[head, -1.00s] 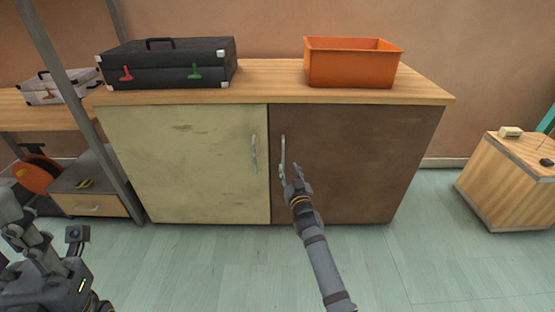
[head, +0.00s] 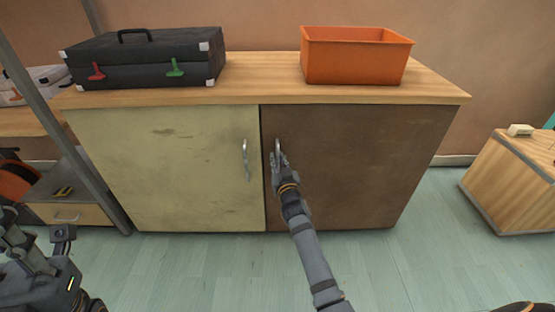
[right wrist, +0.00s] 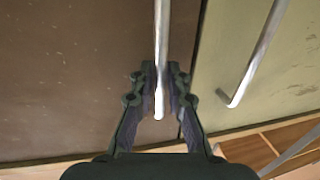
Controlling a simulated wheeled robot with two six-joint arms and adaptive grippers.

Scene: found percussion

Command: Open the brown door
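The brown door (head: 350,165) is the right-hand door of a low cabinet and looks closed, flush with the front. Its upright metal handle (head: 277,147) is near its left edge, and its upper part shows above my fingers. My right gripper (head: 279,160) is at this handle. In the right wrist view the handle (right wrist: 162,40) runs between the two fingers of the gripper (right wrist: 161,75), whose tips are close against it on both sides. My left gripper (head: 22,245) is at the lower left, away from the cabinet; its fingers are unclear.
The cream door (head: 170,165) with its own handle (head: 246,160) is closed on the left. A black case (head: 145,60) and an orange bin (head: 355,58) stand on the cabinet top (head: 262,88). A wooden crate (head: 510,185) stands at right. The floor in front is clear.

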